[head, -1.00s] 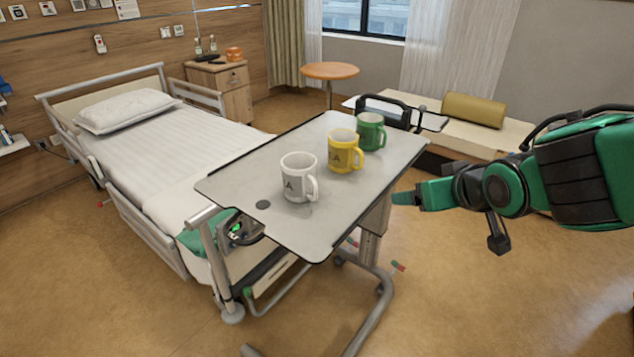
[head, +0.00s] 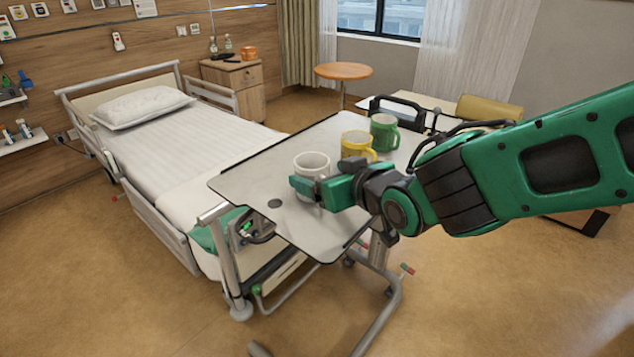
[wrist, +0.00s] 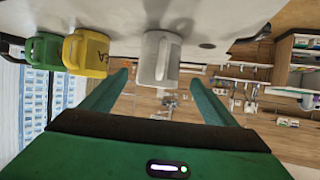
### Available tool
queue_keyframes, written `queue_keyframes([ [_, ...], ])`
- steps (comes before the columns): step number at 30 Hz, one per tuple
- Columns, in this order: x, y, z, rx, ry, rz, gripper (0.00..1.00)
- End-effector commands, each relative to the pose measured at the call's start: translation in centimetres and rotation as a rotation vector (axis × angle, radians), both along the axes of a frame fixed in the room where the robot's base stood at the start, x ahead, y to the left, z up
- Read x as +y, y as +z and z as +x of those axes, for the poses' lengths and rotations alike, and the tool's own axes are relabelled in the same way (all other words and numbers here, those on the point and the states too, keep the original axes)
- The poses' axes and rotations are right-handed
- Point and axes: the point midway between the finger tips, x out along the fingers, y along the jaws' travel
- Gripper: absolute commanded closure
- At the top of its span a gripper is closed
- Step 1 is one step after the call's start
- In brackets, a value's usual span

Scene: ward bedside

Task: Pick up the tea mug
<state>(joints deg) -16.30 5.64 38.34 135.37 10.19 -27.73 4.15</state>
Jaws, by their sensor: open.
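Three mugs stand upright in a row on the overbed table (head: 243,184): a white mug (head: 312,164), a yellow mug (head: 357,145) and a green mug (head: 384,132). In the wrist view, which is upside down, the yellow mug (wrist: 88,52) shows the letters "EA". The white mug (wrist: 158,58) has its handle towards the camera, and its lettering is hidden now. My gripper (head: 318,184) is at the near side of the white mug, covering its lower part in the head view. In the wrist view my gripper (wrist: 157,95) is open, its fingers either side of the white mug's line. Contact cannot be told.
The bed (head: 190,150) lies left of the table. A wooden bedside cabinet (head: 236,88) and a round stool-like table (head: 343,71) stand behind. The table's left part is clear, apart from a dark round spot.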

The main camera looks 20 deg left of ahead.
Motion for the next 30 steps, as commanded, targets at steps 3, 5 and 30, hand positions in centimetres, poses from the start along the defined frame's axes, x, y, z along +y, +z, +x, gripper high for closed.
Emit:
queue_keyframes([
  [3,0.2,-0.1,0.2,0.0,0.001,0.0,0.19],
  [5,0.4,-0.3,0.4,0.001,0.001,0.0,0.19],
  [30,3.3,-2.1,3.6,-0.001,0.0,-0.001,0.36],
])
